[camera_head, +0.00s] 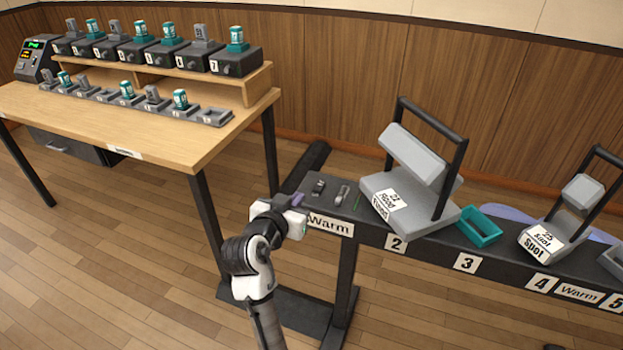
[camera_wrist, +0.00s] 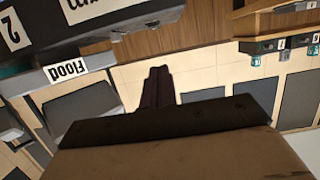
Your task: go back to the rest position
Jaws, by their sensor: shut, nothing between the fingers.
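My gripper (camera_head: 298,200) is at the left end of the dark rail, beside the "Warm" label (camera_head: 329,223) in the head view. Its fingers are small there and partly hidden by the wrist. In the wrist view the closed dark fingers (camera_wrist: 158,88) point up the picture with nothing between them. My white and black arm reaches up from the bottom of the head view.
The dark rail (camera_head: 400,236) carries a "Flood" lamp (camera_head: 410,190), a teal tray (camera_head: 480,227) and a "Spot" lamp (camera_head: 555,236). Small dark and grey parts (camera_head: 342,194) lie near its left end. A wooden desk (camera_head: 170,145) with several battery-like units stands at left. Floor between is clear.

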